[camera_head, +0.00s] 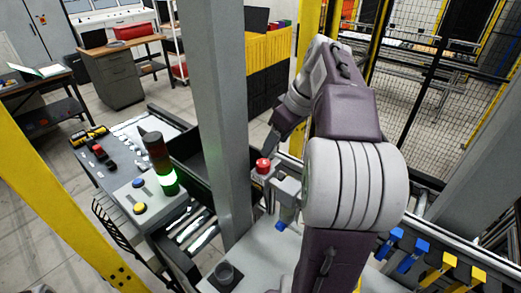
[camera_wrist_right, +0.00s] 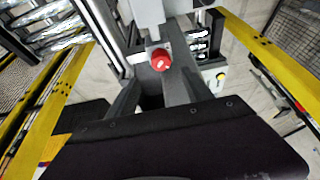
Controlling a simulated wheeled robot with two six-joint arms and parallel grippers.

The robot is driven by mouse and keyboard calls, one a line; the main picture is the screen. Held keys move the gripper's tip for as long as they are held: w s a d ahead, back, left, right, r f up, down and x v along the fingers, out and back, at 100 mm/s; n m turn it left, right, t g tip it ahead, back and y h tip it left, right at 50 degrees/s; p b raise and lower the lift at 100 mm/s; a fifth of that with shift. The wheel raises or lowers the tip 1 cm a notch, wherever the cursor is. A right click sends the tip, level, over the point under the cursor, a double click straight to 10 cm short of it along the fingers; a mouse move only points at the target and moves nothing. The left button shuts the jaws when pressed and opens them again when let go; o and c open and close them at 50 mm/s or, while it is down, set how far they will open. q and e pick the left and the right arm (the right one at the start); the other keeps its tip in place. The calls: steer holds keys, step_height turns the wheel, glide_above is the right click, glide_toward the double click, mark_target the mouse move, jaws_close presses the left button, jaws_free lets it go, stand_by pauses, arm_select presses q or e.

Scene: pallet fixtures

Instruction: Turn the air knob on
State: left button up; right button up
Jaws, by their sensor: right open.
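The air knob is a red round knob (camera_head: 263,165) on a grey fitting beside the grey post in the head view. In the right wrist view the red knob (camera_wrist_right: 161,60) shows above centre, with a small white mark on its face. My right gripper (camera_head: 270,150) is just above and behind the knob in the head view. In the wrist view its two dark fingers (camera_wrist_right: 158,72) are apart, with the knob appearing between their tips. I cannot tell whether they touch it. My left gripper is not in view.
A grey post (camera_head: 220,120) stands close left of the knob. A signal light (camera_head: 161,165) glows green beside a panel with a yellow button (camera_head: 140,208). Blue and yellow clips (camera_head: 412,262) line the lower right.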

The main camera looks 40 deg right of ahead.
mark_target(264, 163)
steer(key=x, duration=0.8)
steer(key=shift+w+f, duration=0.1)
steer(key=shift+f, duration=0.05)
steer(key=shift+a+f, duration=0.1)
steer(key=shift+f, duration=0.2)
steer(key=shift+a, duration=0.15)
steer(key=shift+f, duration=0.1)
jaws_close()
